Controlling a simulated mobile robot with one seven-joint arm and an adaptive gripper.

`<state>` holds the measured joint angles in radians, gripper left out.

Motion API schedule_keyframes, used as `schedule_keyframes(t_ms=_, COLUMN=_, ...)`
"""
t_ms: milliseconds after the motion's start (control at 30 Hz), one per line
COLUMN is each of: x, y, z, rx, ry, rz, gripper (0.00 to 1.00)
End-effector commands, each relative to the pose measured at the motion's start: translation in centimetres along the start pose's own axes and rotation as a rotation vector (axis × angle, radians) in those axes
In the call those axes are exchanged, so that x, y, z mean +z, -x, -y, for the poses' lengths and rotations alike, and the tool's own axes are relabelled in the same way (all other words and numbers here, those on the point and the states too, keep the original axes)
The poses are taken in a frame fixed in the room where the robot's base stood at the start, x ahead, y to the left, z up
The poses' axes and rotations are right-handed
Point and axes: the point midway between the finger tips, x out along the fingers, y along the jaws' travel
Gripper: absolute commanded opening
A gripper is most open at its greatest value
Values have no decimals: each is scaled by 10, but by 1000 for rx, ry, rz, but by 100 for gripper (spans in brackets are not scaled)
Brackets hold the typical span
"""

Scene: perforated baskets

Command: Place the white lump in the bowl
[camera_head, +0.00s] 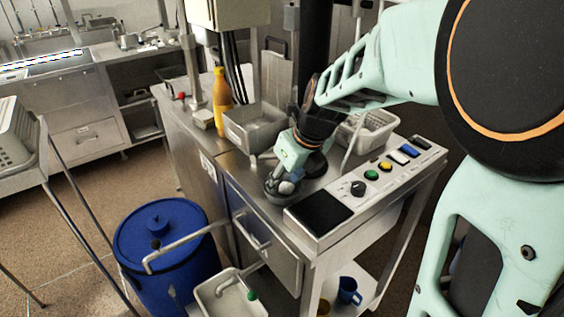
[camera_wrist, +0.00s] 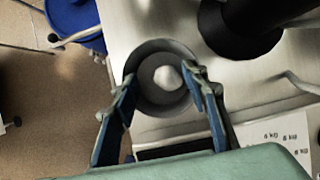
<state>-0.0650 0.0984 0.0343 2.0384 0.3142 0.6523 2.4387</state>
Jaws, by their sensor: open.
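A grey bowl (camera_head: 272,190) stands on the steel counter near its front edge, left of the control panel; it also shows in the wrist view (camera_wrist: 140,58). The white lump (camera_head: 287,187) shows at the bowl in the head view. In the wrist view the white lump (camera_wrist: 167,77) appears within the bowl's rim, near the right finger. My gripper (camera_head: 283,180) is over the bowl, pointing down. Its fingers (camera_wrist: 168,88) are spread, one on each side of the bowl in the wrist view. Neither finger is seen closed on the lump.
The control panel (camera_head: 375,184) with coloured buttons lies right of the bowl. A grey metal bin (camera_head: 250,135), a yellow bottle (camera_head: 221,100) and a perforated basket (camera_head: 379,125) stand behind. A blue barrel (camera_head: 165,235) stands on the floor at left.

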Motion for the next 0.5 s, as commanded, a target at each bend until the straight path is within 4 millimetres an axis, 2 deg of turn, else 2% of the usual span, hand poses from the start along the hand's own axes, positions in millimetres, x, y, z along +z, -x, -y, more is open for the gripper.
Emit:
schedule_keyframes(t_ms=233, x=3, y=6, z=0, rx=0, ry=0, rz=-1, gripper=42)
schedule_keyframes(t_ms=500, x=19, y=42, z=0, rx=1, ry=0, rz=-1, gripper=42)
